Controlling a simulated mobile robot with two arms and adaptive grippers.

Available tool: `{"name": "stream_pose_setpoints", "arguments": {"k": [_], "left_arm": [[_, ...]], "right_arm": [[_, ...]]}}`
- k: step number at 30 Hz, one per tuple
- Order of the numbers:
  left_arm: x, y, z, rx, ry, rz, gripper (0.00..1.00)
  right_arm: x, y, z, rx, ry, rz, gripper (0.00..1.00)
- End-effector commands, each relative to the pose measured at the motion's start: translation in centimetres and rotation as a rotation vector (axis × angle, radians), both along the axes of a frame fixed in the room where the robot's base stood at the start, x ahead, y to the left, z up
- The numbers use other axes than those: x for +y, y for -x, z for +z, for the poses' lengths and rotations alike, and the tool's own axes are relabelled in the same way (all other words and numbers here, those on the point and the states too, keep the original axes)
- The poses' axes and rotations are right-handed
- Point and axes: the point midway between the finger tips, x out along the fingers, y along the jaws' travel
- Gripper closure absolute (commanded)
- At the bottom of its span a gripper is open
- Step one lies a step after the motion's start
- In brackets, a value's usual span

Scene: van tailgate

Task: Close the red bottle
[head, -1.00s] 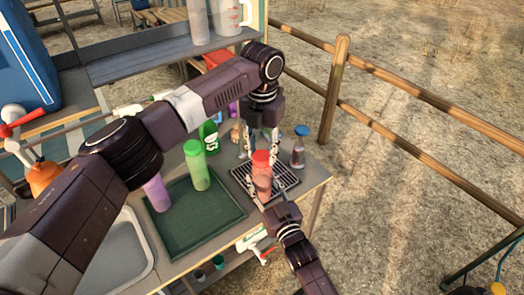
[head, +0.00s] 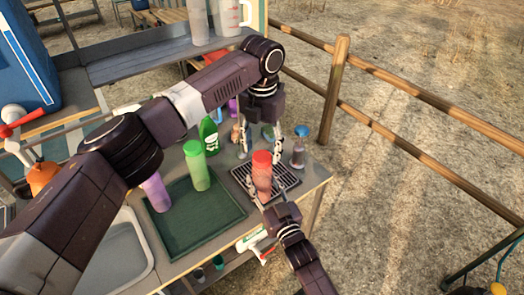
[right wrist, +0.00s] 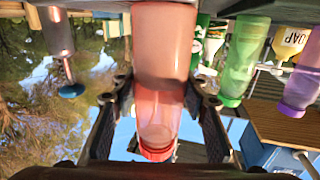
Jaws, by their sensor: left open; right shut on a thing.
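The red bottle (head: 263,177) stands upright on the black slotted grate (head: 290,174) at the counter's right end. A red lid (head: 262,158) is at its top; I cannot tell how tight it sits. In the right wrist view, which is upside down, the red bottle (right wrist: 164,60) hangs with its red lid (right wrist: 157,152) low in the picture. My right gripper (head: 264,196) comes from the front and is shut on the bottle's body, with one finger on each side. My left gripper (head: 271,150) points down behind and above the bottle, fingers spread wide and empty.
A green tray (head: 190,232) left of the grate holds a green bottle (head: 196,168) and a purple bottle (head: 157,192). A blue-topped bottle (head: 299,152) stands close to the left gripper's right finger. A sink (head: 118,262) is at the front left. A wooden fence (head: 400,90) runs beyond.

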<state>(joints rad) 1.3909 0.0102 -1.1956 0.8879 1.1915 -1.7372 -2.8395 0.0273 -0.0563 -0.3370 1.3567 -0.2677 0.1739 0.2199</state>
Motion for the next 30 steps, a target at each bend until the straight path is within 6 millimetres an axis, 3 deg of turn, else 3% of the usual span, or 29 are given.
{"name": "stream_pose_setpoints", "arguments": {"k": [6, 20, 30], "left_arm": [[0.0, 0.0, 2.9, -0.002, 0.001, 0.000, 0.47], [0.0, 0.0, 3.2, 0.000, 0.000, 0.053, 0.49], [0.0, 0.0, 3.5, -0.001, 0.000, 0.563, 0.49]], "right_arm": [[0.0, 0.0, -0.1, 0.002, 0.001, 0.000, 1.00], [0.0, 0.0, -0.1, 0.002, 0.001, 0.000, 1.00], [0.0, 0.0, -0.1, 0.001, 0.000, 0.000, 1.00]]}}
